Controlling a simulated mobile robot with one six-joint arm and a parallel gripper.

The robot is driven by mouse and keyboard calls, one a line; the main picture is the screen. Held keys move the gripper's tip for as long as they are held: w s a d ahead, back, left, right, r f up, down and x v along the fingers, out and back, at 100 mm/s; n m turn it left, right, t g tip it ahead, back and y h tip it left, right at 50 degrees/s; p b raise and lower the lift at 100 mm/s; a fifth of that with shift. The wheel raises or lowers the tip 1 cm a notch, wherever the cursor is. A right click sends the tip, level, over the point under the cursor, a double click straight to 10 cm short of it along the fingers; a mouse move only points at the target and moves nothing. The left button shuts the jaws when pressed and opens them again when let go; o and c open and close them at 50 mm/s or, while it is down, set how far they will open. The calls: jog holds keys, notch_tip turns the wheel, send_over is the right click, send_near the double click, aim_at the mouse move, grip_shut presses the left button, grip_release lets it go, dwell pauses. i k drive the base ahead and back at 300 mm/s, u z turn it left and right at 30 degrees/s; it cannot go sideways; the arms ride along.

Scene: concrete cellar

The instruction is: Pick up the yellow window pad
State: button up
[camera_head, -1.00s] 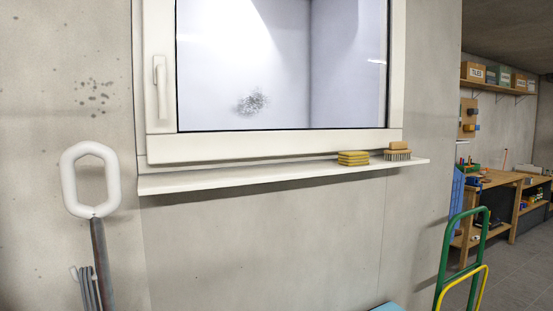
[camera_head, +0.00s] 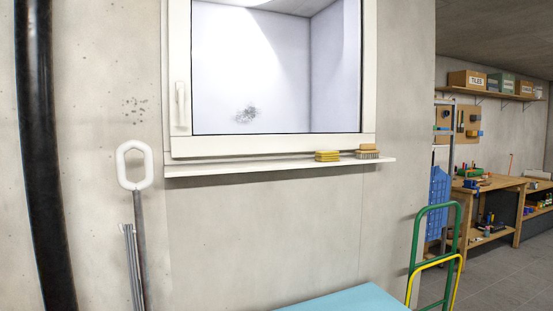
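The yellow window pad (camera_head: 327,156) lies on the white window sill (camera_head: 250,166), right of the sill's middle. It looks like a small flat stack with dark lines along its side. A scrubbing brush (camera_head: 367,153) with a wooden back and pale bristles sits just to its right, with a small gap between them. My gripper is not in view, and nothing touches the pad.
The window (camera_head: 275,70) has a dark smudge on its pane. Below the sill stands a light blue surface (camera_head: 350,299). A green and yellow hand truck (camera_head: 436,245) stands at right. A white-handled pole (camera_head: 135,165) and black pipe (camera_head: 45,150) are at left. A workbench (camera_head: 495,190) is farther back.

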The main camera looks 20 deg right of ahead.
aim_at(320, 157)
jog(key=u, duration=0.5)
jog(key=k, duration=0.1)
jog(key=z, duration=3.05)
jog(key=i, duration=1.65)
jog(key=u, duration=2.65)
jog(key=i, duration=0.8)
jog(key=z, duration=0.15)
